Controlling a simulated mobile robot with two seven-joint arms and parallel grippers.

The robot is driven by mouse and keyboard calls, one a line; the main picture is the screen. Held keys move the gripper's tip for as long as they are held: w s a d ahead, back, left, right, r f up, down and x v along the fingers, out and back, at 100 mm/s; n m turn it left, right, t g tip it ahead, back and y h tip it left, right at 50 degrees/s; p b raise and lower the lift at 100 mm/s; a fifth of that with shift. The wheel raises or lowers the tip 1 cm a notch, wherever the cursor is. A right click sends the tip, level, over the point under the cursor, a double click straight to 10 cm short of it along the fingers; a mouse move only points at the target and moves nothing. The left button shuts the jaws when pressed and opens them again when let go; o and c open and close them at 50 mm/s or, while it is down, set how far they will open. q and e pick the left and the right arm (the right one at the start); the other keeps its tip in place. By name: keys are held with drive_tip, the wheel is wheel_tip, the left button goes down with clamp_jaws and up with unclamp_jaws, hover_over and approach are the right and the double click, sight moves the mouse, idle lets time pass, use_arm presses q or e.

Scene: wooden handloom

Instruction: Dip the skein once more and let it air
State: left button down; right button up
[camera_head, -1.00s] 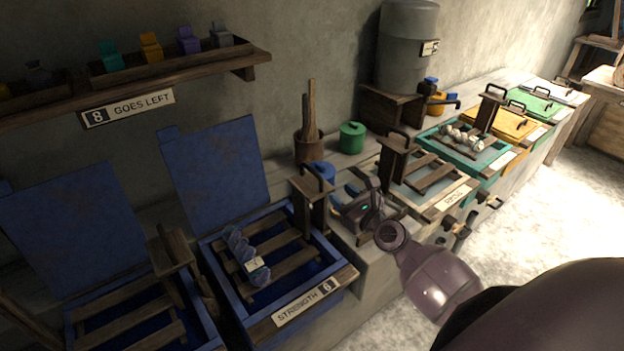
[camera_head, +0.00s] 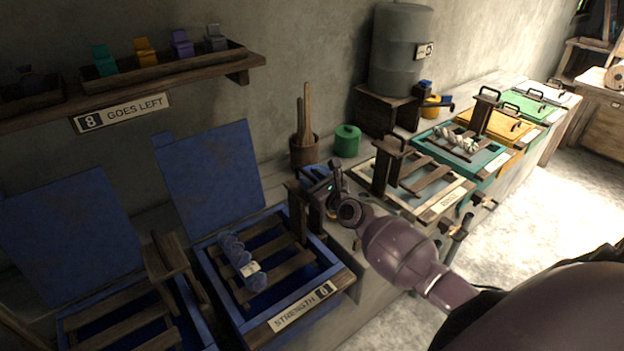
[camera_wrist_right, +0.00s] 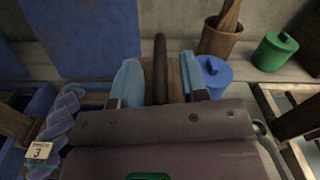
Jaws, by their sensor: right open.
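The skein (camera_head: 243,262) is a twisted blue-grey hank lying on the wooden slats of the open blue vat (camera_head: 335,283) labelled STRENGTH 6. It also shows at the left of the right wrist view (camera_wrist_right: 62,125), with a tag reading 3. My right gripper (camera_head: 318,189) is at the wooden lift handle (camera_head: 299,215) on the vat's right side. In the wrist view its two blue fingers (camera_wrist_right: 166,78) stand open, with the dark bar of the handle between them. I cannot tell whether they touch it. My left gripper is not in view.
A second open blue vat (camera_head: 205,325) stands at the left. A blue lidded pot (camera_wrist_right: 219,77), a pot of sticks (camera_head: 304,150) and a green pot (camera_head: 347,141) stand behind the handle. A rinse tray (camera_head: 448,203) and a teal vat (camera_head: 492,174) lie to the right.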

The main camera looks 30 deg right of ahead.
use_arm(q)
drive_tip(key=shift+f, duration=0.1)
use_arm(e)
drive_tip(key=shift+w, duration=0.3)
drive_tip(key=shift+c, duration=0.3)
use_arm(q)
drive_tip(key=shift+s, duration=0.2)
use_arm(e)
clamp_jaws()
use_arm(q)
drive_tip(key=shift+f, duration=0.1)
